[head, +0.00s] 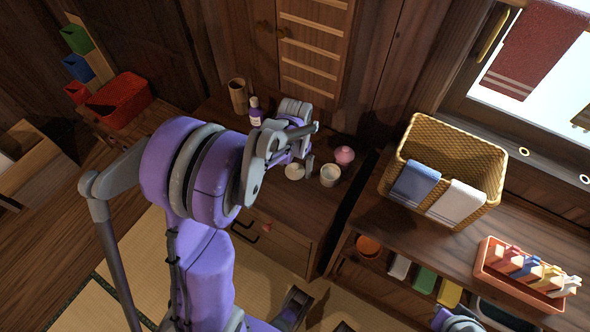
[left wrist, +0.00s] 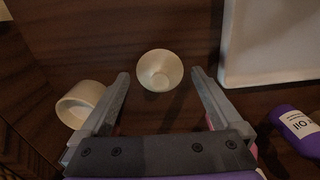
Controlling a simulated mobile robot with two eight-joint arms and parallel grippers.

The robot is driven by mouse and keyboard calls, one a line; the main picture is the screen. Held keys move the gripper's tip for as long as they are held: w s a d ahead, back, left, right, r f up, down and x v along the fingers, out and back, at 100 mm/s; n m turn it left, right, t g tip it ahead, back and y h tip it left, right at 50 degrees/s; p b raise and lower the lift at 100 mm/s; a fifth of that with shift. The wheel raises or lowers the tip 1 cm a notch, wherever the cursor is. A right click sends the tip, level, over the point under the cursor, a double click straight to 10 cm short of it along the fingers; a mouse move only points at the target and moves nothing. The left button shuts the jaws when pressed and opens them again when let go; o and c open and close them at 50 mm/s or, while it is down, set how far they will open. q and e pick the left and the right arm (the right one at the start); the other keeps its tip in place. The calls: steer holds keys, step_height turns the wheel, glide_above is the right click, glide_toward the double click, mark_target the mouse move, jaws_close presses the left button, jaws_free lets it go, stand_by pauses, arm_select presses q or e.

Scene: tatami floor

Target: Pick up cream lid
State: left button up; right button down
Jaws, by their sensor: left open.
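The cream lid (head: 295,171) is a small, pale, round piece on the dark wooden cabinet top. In the left wrist view, a pale round hollow piece (left wrist: 160,70), which I take for the lid, lies just beyond and between the fingertips. My left gripper (head: 303,155) is open and empty above the cabinet, close to the lid. Its two fingers (left wrist: 160,78) spread either side of the lid in the wrist view, apart from it. A cream cup (head: 330,175) stands right of the lid; it also shows at left in the wrist view (left wrist: 80,104).
A pink pot (head: 344,155) stands behind the cup. A white panel or tray (left wrist: 272,45) edges the wrist view. A wicker basket (head: 450,150) stands on the right counter.

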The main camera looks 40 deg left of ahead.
arm_select(q)
steer(key=c, duration=1.4)
steer(key=shift+r, duration=0.1)
